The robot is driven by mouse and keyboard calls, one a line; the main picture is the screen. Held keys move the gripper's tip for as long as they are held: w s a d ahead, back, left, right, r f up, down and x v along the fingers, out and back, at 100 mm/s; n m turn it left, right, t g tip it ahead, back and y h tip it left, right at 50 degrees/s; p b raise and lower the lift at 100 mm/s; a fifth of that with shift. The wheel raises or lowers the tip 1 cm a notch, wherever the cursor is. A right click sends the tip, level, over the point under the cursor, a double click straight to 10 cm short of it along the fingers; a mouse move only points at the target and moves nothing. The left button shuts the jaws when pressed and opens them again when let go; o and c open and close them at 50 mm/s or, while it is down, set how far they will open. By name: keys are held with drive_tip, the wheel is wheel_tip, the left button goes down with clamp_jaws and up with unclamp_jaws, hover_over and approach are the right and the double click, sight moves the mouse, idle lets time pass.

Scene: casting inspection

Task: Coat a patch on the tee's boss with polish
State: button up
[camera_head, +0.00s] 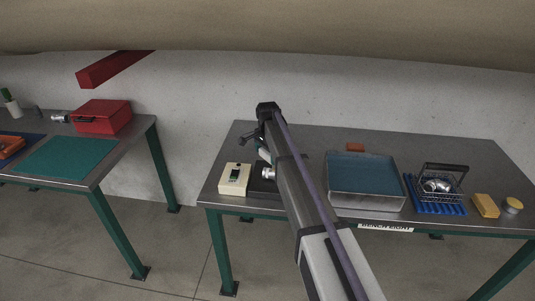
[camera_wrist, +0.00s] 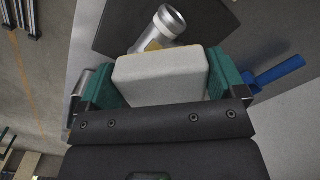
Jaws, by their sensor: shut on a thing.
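My gripper (camera_wrist: 160,76) is shut on a pale grey-white block (camera_wrist: 160,82), held between its two green pads in the wrist view. A metallic tube end, part of the tee (camera_wrist: 168,22), shows just beyond the block over a dark mat. The block hides the rest of the tee, and I cannot tell whether they touch. A thin yellowish strip shows along the block's far edge. In the head view the tee (camera_head: 268,173) is a small metallic shape beside my arm, which mostly hides the gripper. The boss is not clearly visible.
A beige instrument box (camera_head: 235,179) stands left of the tee. A blue handle (camera_wrist: 278,73) lies right of the gripper.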

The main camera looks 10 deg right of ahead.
wheel_tip(320, 180, up, 3)
drive_tip(key=p, duration=0.3)
drive_tip(key=shift+r, duration=0.2)
drive_tip(key=shift+f, duration=0.2)
idle(0.4)
